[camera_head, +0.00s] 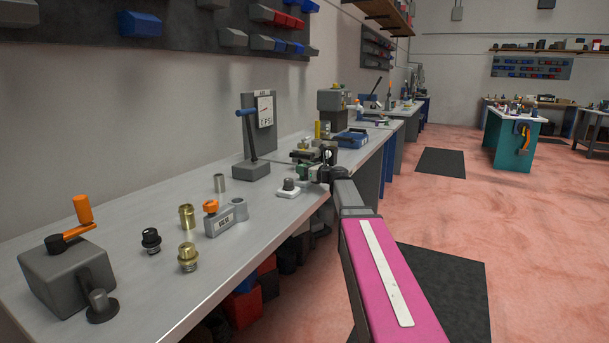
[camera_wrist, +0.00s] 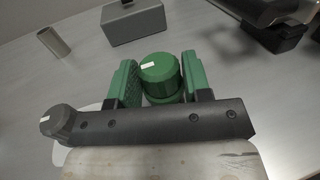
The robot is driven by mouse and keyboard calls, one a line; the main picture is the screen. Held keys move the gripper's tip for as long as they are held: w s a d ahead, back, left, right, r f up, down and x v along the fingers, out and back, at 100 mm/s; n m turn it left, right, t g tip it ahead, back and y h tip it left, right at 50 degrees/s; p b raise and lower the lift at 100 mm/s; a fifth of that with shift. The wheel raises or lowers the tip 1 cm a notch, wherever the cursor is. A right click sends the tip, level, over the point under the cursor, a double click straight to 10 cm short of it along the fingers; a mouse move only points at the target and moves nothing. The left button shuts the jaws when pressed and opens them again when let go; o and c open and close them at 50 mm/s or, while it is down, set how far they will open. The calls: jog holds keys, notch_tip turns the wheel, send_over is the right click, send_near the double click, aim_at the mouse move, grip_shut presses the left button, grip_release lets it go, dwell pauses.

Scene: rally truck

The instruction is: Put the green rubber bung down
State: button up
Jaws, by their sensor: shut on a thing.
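The green rubber bung (camera_wrist: 160,76) is a short ribbed cylinder with a pale mark on top, upright between the green finger pads of my gripper (camera_wrist: 159,62) in the wrist view. In the head view my gripper (camera_head: 305,173) is over the near edge of the grey workbench (camera_head: 130,212), and the bung is too small to make out clearly there. I cannot tell whether the bung's base touches the bench, as it is hidden.
A white plate with a grey knob (camera_head: 289,185) is close to the left of my gripper. A gauge stand (camera_head: 251,168) with a blue-handled lever is behind. Brass fittings (camera_head: 187,257), a grey steel sleeve (camera_head: 219,183) and an orange-handled crank box (camera_head: 68,270) are further left.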

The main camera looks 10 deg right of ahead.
jog(key=shift+f, duration=1.05)
jog(key=shift+f, duration=0.1)
jog(key=o, duration=1.3)
jog(key=shift+s+d, duration=0.15)
jog(key=shift+s, duration=0.1)
jog(key=v, duration=1.1)
jog(key=shift+s+d, duration=0.15)
jog(key=shift+d, duration=0.05)
